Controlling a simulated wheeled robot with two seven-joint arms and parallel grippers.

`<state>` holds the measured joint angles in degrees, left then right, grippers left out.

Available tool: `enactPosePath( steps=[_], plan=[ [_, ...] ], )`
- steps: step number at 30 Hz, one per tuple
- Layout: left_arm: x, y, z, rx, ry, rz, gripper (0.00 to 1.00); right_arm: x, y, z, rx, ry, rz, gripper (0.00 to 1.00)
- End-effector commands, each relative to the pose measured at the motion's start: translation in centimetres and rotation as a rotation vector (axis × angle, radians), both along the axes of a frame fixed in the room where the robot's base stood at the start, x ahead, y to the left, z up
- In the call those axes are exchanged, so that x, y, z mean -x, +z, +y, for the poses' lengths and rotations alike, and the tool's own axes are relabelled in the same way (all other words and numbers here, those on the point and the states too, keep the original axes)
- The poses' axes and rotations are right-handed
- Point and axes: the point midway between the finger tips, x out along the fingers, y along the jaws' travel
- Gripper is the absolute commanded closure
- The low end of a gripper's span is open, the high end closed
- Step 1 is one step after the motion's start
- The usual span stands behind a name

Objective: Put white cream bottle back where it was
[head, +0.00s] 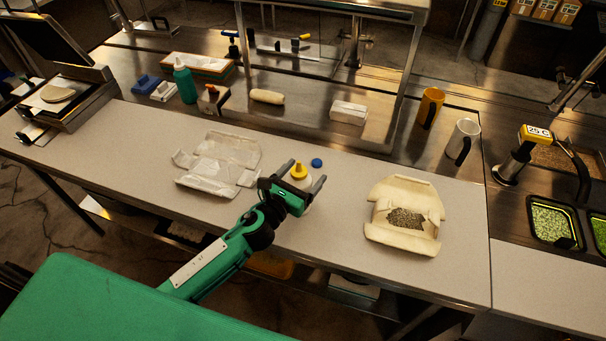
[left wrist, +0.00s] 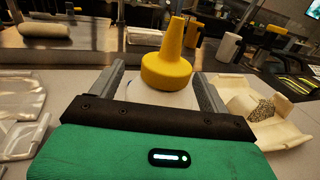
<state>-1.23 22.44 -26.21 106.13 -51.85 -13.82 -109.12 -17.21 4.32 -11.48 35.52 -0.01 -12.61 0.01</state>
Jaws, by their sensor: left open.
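A white bottle with a yellow nozzle cap (head: 299,171) stands upright on the pale counter. The yellow cap (left wrist: 168,66) and the top of the white body (left wrist: 160,93) show in the left wrist view. My left gripper (head: 293,184) is open, with one finger on either side of the bottle. In the left wrist view a gap shows between the bottle and the fingers (left wrist: 162,88). The lower part of the bottle is hidden by the gripper. My right gripper is not in view.
A small blue disc (head: 317,162) lies just behind the bottle. A green bottle (head: 184,82), white block (head: 348,112), yellow cup (head: 430,107) and white mug (head: 463,140) stand behind on steel.

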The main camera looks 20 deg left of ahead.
Motion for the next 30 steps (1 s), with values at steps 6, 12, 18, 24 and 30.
enactPosePath(
  steps=[6, 12, 18, 24, 30],
  plan=[
    [2.0, -0.1, 0.6, -0.002, 0.0, 0.001, 0.21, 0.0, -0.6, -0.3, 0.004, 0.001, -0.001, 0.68],
    [5.9, -0.2, 1.8, -0.002, -0.001, 0.002, 0.21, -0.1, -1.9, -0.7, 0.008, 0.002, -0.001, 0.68],
    [9.1, 0.0, 2.8, 0.001, -0.001, 0.001, 0.21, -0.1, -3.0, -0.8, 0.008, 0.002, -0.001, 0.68],
    [11.0, 0.2, 3.3, -0.001, 0.0, 0.0, 0.21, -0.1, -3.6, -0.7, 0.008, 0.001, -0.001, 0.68],
    [11.5, 0.3, 3.5, 0.0, 0.001, -0.001, 0.21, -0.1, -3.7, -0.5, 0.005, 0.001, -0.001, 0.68]
  ],
)
